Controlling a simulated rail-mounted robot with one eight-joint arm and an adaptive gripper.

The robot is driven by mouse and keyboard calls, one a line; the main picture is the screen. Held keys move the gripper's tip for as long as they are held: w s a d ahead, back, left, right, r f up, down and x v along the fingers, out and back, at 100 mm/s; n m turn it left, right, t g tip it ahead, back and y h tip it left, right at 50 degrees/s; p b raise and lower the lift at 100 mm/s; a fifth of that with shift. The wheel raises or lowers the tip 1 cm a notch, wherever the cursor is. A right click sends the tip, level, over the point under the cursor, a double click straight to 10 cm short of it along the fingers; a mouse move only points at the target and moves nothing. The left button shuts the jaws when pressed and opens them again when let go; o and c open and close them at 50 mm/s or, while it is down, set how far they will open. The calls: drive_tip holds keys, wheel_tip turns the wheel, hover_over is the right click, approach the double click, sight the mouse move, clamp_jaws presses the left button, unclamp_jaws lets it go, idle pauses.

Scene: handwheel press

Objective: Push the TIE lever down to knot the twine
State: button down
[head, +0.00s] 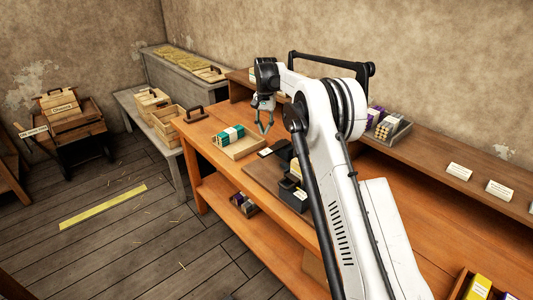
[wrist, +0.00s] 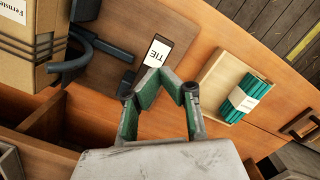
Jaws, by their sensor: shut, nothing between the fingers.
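A white label reading TIE (wrist: 157,51) sits in a black frame on the dark brown board (wrist: 120,30) in the wrist view. Black curved bars (wrist: 92,45) stand left of it; which part is the lever is hard to tell. My gripper (wrist: 168,78) is shut and empty, its tips appearing just below the label; contact cannot be told. In the head view my gripper (head: 264,130) hangs over the orange bench (head: 205,130), above the board's far end. A cardboard box (wrist: 28,35) shows at the wrist view's upper left.
A teal bundle (head: 230,134) lies in a shallow wooden tray (head: 243,150) beside the board; it also shows in the wrist view (wrist: 247,98). A raised shelf (head: 430,160) with a grey bin (head: 387,131) runs along the wall. My arm hides part of the bench.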

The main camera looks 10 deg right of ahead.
sight(264, 152)
drive_tip(key=shift+w+d+f, duration=0.15)
drive_tip(key=shift+w+f, duration=0.05)
drive_tip(key=shift+f, duration=0.5)
drive_tip(key=shift+f, duration=0.1)
drive_tip(key=shift+s+f+b, duration=0.2)
drive_tip(key=shift+f+b, duration=0.4)
drive_tip(key=shift+f, duration=1.1)
drive_tip(key=shift+s+f+b, duration=0.15)
drive_tip(key=shift+f+b, duration=0.4)
drive_tip(key=shift+f, duration=1.15)
